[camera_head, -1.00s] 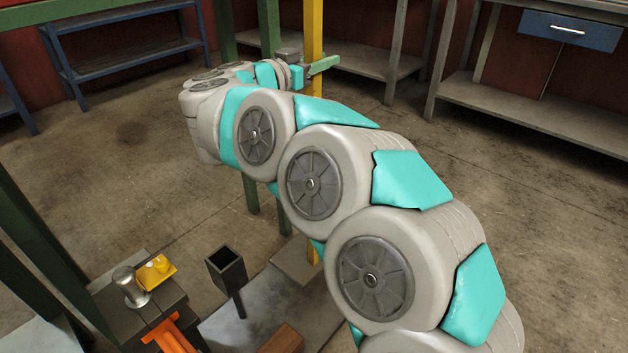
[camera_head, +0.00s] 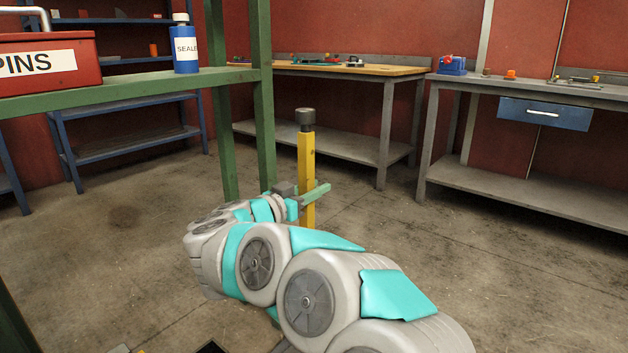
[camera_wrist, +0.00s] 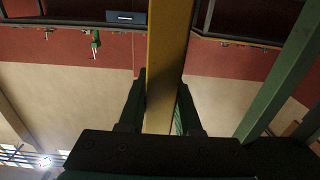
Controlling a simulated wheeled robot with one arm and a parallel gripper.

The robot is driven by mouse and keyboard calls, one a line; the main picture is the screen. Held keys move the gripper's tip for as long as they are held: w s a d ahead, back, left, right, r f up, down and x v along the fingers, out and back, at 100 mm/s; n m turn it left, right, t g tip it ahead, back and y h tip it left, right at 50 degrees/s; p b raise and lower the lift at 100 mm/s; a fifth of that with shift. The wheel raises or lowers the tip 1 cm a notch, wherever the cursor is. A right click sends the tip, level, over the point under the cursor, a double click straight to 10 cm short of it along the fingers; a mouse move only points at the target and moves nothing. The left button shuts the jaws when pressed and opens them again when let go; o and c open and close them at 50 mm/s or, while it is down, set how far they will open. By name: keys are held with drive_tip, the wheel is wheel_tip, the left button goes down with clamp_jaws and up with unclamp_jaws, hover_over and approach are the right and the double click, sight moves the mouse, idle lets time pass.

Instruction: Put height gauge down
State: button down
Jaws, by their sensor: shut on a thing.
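The height gauge (camera_head: 306,158) is a yellow square post with a dark round cap, upright near the middle of the head view. Its lower end is hidden behind my arm. My gripper (camera_head: 316,194) is at the post, below the cap, shut on it. In the wrist view the yellow height gauge (camera_wrist: 167,50) runs up the picture between the two dark fingers of my gripper (camera_wrist: 162,95).
A green frame (camera_head: 264,110) stands just behind and left of the gauge, bearing a red PINS box (camera_head: 20,85) and a blue sealer bottle (camera_head: 185,50). A wood-topped bench (camera_head: 350,70) and a grey bench (camera_head: 560,180) line the back. Floor right of the gauge is clear.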

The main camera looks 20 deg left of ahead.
drive_tip(key=shift+f, duration=0.4)
drive_tip(key=c, duration=0.6)
unclamp_jaws()
drive_tip(key=shift+f, duration=0.2)
drive_tip(key=p+v, duration=0.1)
drive_tip(key=v, duration=1.1)
